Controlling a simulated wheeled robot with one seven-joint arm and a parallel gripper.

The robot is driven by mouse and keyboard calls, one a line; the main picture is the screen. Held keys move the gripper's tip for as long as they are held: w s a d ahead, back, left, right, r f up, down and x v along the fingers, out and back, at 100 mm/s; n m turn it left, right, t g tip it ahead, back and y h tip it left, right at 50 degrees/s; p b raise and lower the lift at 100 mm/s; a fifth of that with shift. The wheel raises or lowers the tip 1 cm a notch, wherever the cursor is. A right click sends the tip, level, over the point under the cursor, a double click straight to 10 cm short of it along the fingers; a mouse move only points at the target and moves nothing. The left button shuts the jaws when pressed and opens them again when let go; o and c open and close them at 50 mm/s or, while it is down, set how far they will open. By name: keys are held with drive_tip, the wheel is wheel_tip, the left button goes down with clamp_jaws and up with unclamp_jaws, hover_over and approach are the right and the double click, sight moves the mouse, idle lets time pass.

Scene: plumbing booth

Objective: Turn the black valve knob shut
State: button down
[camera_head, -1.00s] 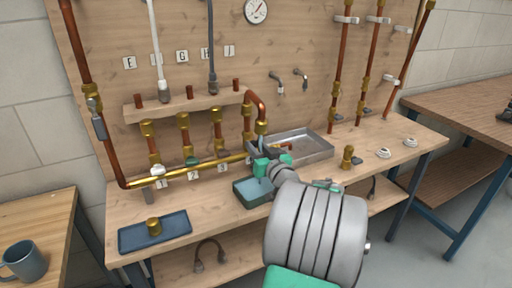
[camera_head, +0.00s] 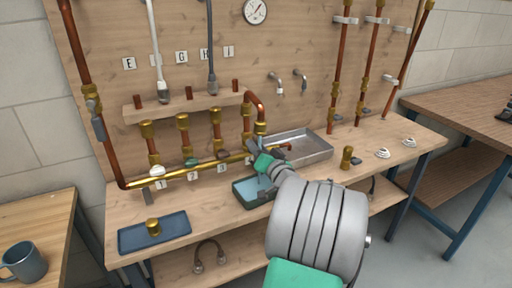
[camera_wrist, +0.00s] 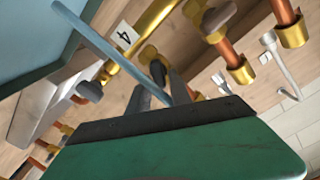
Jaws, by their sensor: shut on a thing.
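My gripper (camera_head: 253,146) is at the right end of the brass pipe (camera_head: 190,173), above the teal bin (camera_head: 242,187). In the wrist view, its two dark fingers (camera_wrist: 163,78) are close together at a brass fitting (camera_wrist: 148,54) beside the number 4 label. They are shut on the black valve knob, which the fingers mostly hide. The knob's exact angle cannot be told. A pale blue stream (camera_wrist: 100,40) crosses the wrist view close to the fingers and runs towards the bin.
Other valves sit to the left, with white (camera_head: 157,171) and green (camera_head: 192,161) knobs. A metal tray (camera_head: 312,150) lies close behind and right of my gripper. A blue tray (camera_head: 180,232) with a brass fitting is at front left. The right bench top is fairly clear.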

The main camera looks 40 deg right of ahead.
drive_tip(key=shift+d+f+m+p, duration=0.15)
drive_tip(key=shift+m+p, duration=0.7)
drive_tip(key=shift+m, duration=1.05)
drive_tip(key=shift+d+f+m+p, duration=0.1)
drive_tip(key=shift+m+p, duration=0.7)
drive_tip(key=shift+m, duration=1.1)
drive_tip(key=shift+d+f+m+p, duration=0.15)
drive_tip(key=shift+m+p, duration=0.7)
drive_tip(key=shift+m, duration=1.05)
drive_tip(key=shift+a, duration=0.1)
drive_tip(key=c, duration=1.4)
unclamp_jaws()
drive_tip(key=shift+s, duration=0.1)
drive_tip(key=v, duration=0.7)
drive_tip(key=shift+s+a+b, duration=0.2)
drive_tip(key=shift+s+b, duration=0.2)
